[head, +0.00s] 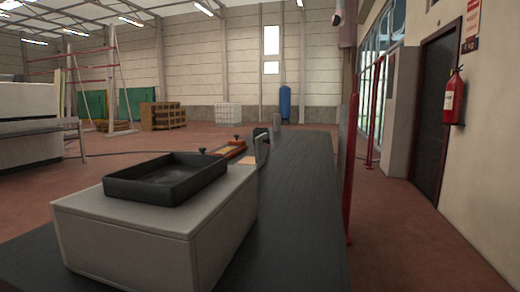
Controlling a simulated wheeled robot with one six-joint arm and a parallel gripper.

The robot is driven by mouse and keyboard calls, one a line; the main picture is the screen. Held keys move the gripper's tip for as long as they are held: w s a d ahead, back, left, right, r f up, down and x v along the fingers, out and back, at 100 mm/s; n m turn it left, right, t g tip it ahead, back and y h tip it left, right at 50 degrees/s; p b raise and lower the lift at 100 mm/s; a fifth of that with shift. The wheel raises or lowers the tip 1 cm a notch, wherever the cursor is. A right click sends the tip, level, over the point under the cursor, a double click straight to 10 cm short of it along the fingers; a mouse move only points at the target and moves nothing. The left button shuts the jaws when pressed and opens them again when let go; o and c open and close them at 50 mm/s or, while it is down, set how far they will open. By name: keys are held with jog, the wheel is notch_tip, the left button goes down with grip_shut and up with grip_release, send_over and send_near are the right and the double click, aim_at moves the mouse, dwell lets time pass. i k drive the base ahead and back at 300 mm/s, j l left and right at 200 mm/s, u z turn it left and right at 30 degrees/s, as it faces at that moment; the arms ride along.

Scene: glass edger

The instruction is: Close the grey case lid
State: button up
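A light grey box-shaped case (130,245) stands on the dark bench in the foreground, left of centre. A thin seam runs along its front just below the top, and its top looks flat and level. No raised lid shows on it, and I cannot tell whether the top part is a lid. A shallow black tray (160,188) rests on top of the case and hides much of that surface; the tray looks empty. My gripper is not in view.
The dark ribbed bench (295,215) runs away to the back, with clear surface right of the case. An orange object (232,148) and a small upright grey piece (262,150) stand behind the tray. A red post (349,165) rises at the bench's right edge.

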aim_at(262, 141)
jog(key=i+l, duration=0.1)
jog(key=l, duration=0.6)
jog(key=i+l, duration=0.1)
jog(key=l, duration=0.6)
jog(key=i+l, duration=0.1)
jog(key=l, duration=0.6)
jog(key=i+l, duration=0.4)
jog(key=i, duration=0.15)
jog(key=i+l+u, duration=0.1)
jog(key=i+l, duration=0.3)
jog(key=i, duration=0.2)
jog(key=i+j, duration=0.6)
jog(key=i+j+u, duration=0.05)
